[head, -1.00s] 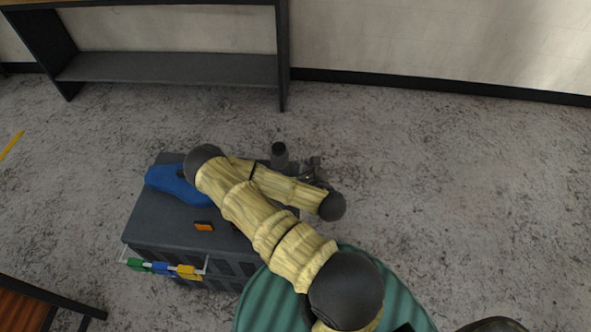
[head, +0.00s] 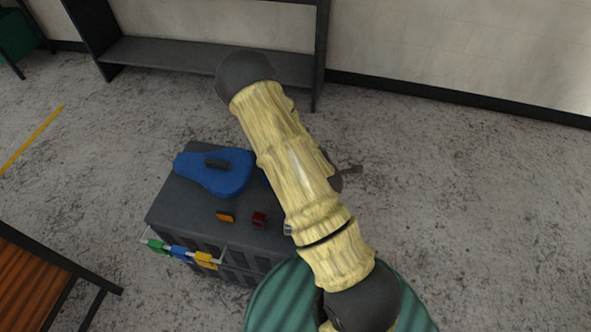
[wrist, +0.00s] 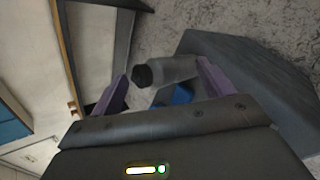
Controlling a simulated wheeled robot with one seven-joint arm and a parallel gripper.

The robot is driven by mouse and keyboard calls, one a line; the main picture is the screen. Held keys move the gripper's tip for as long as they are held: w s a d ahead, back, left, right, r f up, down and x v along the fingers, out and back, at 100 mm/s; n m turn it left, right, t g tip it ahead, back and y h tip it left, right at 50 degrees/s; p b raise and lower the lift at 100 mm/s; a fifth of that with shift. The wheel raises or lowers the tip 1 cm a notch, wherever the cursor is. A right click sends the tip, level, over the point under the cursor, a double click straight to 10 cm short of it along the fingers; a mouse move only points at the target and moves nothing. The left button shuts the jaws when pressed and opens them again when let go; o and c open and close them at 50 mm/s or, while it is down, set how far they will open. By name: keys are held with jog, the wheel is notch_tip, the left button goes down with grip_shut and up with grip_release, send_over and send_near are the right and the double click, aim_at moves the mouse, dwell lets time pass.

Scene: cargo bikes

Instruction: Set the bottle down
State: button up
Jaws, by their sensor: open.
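The bottle (wrist: 172,70) is grey with a black cap and shows in the wrist view, just beyond my gripper (wrist: 162,73). The view is turned sideways; the bottle appears upright with its base toward the dark grey crate (wrist: 252,88). My gripper's two purple fingers are spread apart, and nothing is clamped between them. In the head view my arm hides the bottle and most of the gripper. The crate's top (head: 178,208) shows left of my arm.
A blue saddle-shaped item (head: 215,178), an orange piece (head: 225,217) and a dark red piece (head: 259,219) lie on the crate. A dark shelf (head: 200,62) stands by the wall. A round green ribbed surface (head: 275,300) is in front. Floor to the right is clear.

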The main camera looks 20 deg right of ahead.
jog(key=s+a+r+m+g+y, duration=0.2)
jog(key=s+a+r+m, duration=0.4)
jog(key=r+m, duration=0.3)
jog(key=s+a+r+m+g+y, duration=0.2)
jog(key=s+a+r+m+g, duration=0.2)
jog(key=s+a+r+m, duration=0.2)
notch_tip(320, 180, up, 4)
jog(key=a+m, duration=0.2)
jog(key=m, duration=0.1)
jog(key=shift+f+g, duration=0.2)
jog(key=shift+g, duration=0.1)
